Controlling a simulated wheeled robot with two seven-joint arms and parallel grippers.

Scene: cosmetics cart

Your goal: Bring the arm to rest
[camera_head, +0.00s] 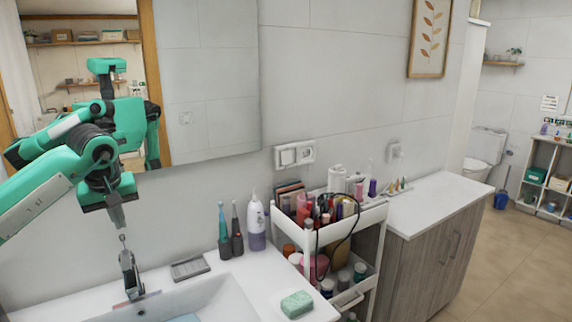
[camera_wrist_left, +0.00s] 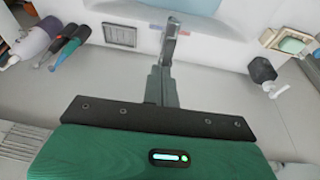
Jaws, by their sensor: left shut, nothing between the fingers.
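My left arm comes in from the left in the head view, green and white, bent at the elbow. Its gripper (camera_head: 117,214) hangs down above the faucet (camera_head: 130,274) by the sink, shut and empty. In the left wrist view the closed fingers (camera_wrist_left: 161,86) point toward the sink, with the faucet (camera_wrist_left: 171,32) beyond their tips. I cannot tell the exact gap between them. My right gripper is not in view.
A soap dish (camera_head: 190,268), electric toothbrushes (camera_head: 230,232) and a purple-white bottle (camera_head: 256,224) stand along the counter. Green soap (camera_head: 296,304) lies near the sink's right rim. A loaded white cart (camera_head: 372,216) stands farther right. A mirror (camera_head: 215,75) hangs behind the arm.

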